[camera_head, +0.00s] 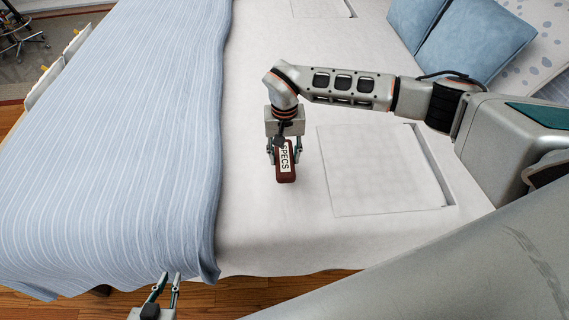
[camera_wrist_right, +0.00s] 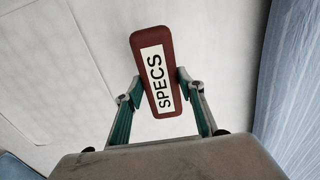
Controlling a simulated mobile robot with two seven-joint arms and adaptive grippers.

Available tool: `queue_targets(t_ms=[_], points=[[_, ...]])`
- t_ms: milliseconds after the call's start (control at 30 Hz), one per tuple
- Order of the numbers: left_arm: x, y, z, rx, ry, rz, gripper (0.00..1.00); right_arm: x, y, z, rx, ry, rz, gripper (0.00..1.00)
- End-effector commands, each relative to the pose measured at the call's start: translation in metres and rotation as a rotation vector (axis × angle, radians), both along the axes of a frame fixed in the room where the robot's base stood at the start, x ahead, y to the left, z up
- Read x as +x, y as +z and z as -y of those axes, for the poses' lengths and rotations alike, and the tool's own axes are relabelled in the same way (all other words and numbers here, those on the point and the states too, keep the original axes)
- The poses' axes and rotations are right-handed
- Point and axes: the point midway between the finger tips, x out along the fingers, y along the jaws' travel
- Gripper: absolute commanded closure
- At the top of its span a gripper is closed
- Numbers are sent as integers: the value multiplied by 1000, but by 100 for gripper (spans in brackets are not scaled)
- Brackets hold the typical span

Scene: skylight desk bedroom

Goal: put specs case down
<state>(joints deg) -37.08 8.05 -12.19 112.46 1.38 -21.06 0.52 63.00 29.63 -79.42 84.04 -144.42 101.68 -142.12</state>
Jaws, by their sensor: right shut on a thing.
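The specs case is a dark red-brown box (camera_head: 286,176) with a white label reading SPECS. My right gripper (camera_head: 284,152) is shut on it over the white bed surface. In the right wrist view the case (camera_wrist_right: 168,108) sits tilted between the two fingers of the right gripper (camera_wrist_right: 160,88), with its label facing the camera. I cannot tell whether the case touches the bed. My left gripper (camera_head: 168,278) is at the bottom edge of the head view, near the foot of the bed, its fingers apart and empty.
A blue striped blanket (camera_head: 120,130) covers the left of the bed. A pale flat square panel (camera_head: 380,170) lies right of the case. Blue pillows (camera_head: 475,45) are at the upper right. White bed surface (camera_head: 265,225) around the case is clear. Wooden floor (camera_head: 240,295) shows in front.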

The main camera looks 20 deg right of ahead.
Motion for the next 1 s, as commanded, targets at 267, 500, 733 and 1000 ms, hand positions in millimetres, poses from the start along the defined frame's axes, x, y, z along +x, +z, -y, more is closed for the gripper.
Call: queue_targets(t_ms=[267, 500, 733, 1000], points=[[-1, -2, 0, 1, 0, -5, 85, -1, -21, 0, 1, 0, -2, 84], [-1, -2, 0, 1, 0, -5, 85, 0, -45, 0, 1, 0, 0, 84], [-1, -1, 0, 0, 0, -1, 85, 0, -45, 0, 0, 1, 1, 84], [0, -1, 0, -1, 1, 0, 85, 0, -47, 0, 0, 1, 1, 45]])
